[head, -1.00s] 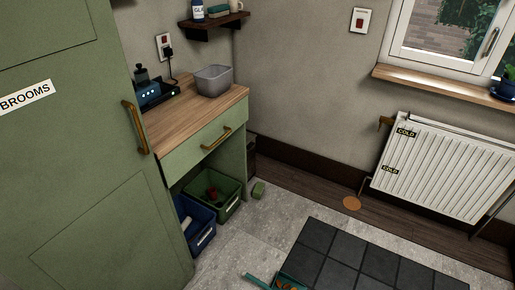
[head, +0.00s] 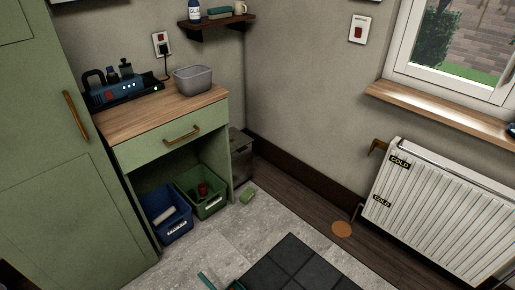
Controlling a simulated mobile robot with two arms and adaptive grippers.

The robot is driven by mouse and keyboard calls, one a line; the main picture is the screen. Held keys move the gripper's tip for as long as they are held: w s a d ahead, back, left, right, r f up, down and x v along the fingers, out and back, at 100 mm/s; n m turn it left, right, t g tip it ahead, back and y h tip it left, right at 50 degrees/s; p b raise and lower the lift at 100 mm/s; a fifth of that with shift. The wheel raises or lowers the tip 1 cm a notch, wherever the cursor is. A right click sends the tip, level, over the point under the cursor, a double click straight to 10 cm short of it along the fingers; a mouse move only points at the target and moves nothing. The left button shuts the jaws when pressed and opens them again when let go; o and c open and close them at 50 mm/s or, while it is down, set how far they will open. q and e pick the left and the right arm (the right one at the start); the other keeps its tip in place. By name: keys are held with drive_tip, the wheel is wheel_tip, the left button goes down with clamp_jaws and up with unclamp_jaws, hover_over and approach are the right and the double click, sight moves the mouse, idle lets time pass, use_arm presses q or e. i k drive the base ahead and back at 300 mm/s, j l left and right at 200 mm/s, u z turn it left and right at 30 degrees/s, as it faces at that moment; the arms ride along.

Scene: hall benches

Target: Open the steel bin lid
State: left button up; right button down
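I see no steel bin with a lid for certain in the head view. A grey open tub (head: 194,79) stands on the wooden counter (head: 140,115), with no lid showing on it. A dark box-like thing (head: 240,155) stands on the floor behind the right side of the counter unit, partly hidden; I cannot tell what it is. Neither of my grippers is in the picture.
A green cupboard (head: 50,170) fills the left. A blue crate (head: 168,215) and a green crate (head: 207,193) sit under the drawer (head: 165,140). A radiator (head: 440,210) stands right. Dark matting (head: 290,268) covers the lower middle.

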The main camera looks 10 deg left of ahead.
sight(239, 141)
drive_tip(key=i+l+u, duration=0.15)
drive_tip(key=i+l, duration=1.2)
